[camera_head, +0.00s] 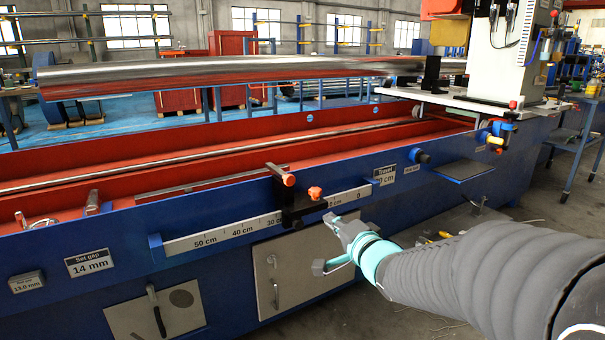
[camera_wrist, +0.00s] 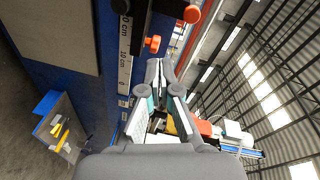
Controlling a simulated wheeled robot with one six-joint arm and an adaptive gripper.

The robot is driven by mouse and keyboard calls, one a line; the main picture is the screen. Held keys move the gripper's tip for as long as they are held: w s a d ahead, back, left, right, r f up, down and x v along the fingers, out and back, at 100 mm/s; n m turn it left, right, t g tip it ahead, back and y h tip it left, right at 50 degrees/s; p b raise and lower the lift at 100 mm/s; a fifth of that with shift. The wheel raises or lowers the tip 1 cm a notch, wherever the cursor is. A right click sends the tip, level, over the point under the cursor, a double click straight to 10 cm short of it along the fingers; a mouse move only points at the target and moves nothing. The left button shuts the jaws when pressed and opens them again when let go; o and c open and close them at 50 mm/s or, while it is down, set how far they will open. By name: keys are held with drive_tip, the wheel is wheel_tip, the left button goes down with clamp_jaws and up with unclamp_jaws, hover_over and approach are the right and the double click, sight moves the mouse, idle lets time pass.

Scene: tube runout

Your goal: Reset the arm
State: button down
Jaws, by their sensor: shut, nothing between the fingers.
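My gripper (camera_head: 340,222) is at the front of the blue machine (camera_head: 120,228), just right of and below a black slider block with an orange-red knob (camera_head: 315,193). Its fingers are shut with nothing between them. In the wrist view my gripper (camera_wrist: 158,66) points toward the machine's front panel, and the orange knob (camera_wrist: 153,43) shows just beyond and left of the fingertips. I cannot tell whether the fingers touch the block. My arm reaches in from the lower right of the head view.
A white scale (camera_head: 235,229) runs along the machine's front. A long shiny tube (camera_head: 230,68) lies above the red trough. Labels read "Set gap 14 mm" (camera_head: 89,263) and "Travel" (camera_head: 384,174). A small dark shelf (camera_head: 464,170) juts out at right. Floor shows at lower right.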

drive_tip(key=s+d+f+n+g+h+p, duration=0.1)
drive_tip(key=s+d+f+n+g+h, duration=0.6)
drive_tip(key=s+d+f, duration=0.25)
drive_tip(key=s+a+r+n+g+p, duration=0.1)
drive_tip(key=s+r, duration=0.3)
drive_tip(key=s, duration=0.6)
drive_tip(key=s+a+r+n+g+p, duration=0.1)
drive_tip(key=s+r+p, duration=0.3)
drive_tip(key=s, duration=0.6)
drive_tip(key=shift+s+r+n+g, duration=0.4)
drive_tip(key=shift+r+n, duration=0.1)
drive_tip(key=shift+r, duration=0.25)
